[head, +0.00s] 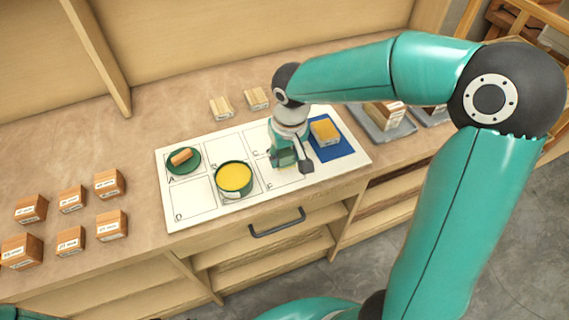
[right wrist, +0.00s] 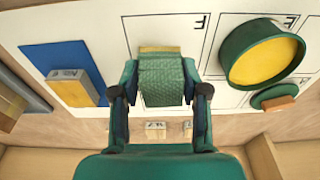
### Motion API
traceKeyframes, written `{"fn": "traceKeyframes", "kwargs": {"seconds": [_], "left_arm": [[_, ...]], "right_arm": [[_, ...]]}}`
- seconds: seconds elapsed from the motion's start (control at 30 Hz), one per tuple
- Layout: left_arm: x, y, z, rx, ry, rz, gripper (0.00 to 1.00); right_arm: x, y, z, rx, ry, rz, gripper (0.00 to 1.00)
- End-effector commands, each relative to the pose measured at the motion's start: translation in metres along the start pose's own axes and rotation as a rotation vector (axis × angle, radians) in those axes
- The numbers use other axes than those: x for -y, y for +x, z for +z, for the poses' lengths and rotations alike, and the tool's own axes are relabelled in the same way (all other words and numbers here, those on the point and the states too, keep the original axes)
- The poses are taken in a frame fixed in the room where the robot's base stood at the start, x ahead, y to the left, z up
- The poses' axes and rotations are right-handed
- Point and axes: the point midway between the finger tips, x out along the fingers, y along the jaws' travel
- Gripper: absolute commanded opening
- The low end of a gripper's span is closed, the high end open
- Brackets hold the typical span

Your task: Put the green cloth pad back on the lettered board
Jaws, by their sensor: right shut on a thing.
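The green cloth pad (right wrist: 162,82) is between the fingers of my right gripper (right wrist: 160,98) in the right wrist view, with a narrow tan strip at its far edge. In the head view, my right gripper (head: 293,163) points down over the right part of the white lettered board (head: 200,212), around cells C and F, and partly hides the pad (head: 283,157). I cannot tell if the pad touches the board. My left gripper is not in view.
A yellow-filled green tin (head: 234,179) and a round green piece with a wooden block (head: 184,158) stand on the board. A blue mat (head: 338,150) with a yellow block (head: 324,132) lies right of my gripper. Cell D is clear. Several labelled wooden blocks (head: 70,199) stand left.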

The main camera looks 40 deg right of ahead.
Motion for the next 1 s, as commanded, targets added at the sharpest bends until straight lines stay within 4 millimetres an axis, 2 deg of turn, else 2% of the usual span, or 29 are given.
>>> {"fn": "traceKeyframes", "kwargs": {"seconds": [0.1,0.23,0.63,0.67,0.77,0.8,1.0], "left_arm": [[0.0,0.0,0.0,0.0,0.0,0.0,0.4],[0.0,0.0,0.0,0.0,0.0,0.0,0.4],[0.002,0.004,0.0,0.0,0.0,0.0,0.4],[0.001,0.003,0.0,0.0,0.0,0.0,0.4],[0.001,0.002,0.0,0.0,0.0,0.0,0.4],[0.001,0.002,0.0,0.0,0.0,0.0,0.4],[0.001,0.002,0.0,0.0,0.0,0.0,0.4]], "right_arm": [[-0.001,0.019,0.004,0.006,0.0,0.002,0.17],[-0.001,0.033,0.006,0.003,0.0,0.0,0.17],[-0.001,0.039,0.006,0.001,0.001,0.0,0.17],[-0.001,0.037,0.006,0.001,0.001,0.0,0.5],[-0.001,0.037,0.006,0.001,0.001,0.0,0.66],[-0.001,0.037,0.006,0.001,0.001,0.0,0.7],[-0.001,0.037,0.006,0.001,0.001,0.0,0.7]]}}
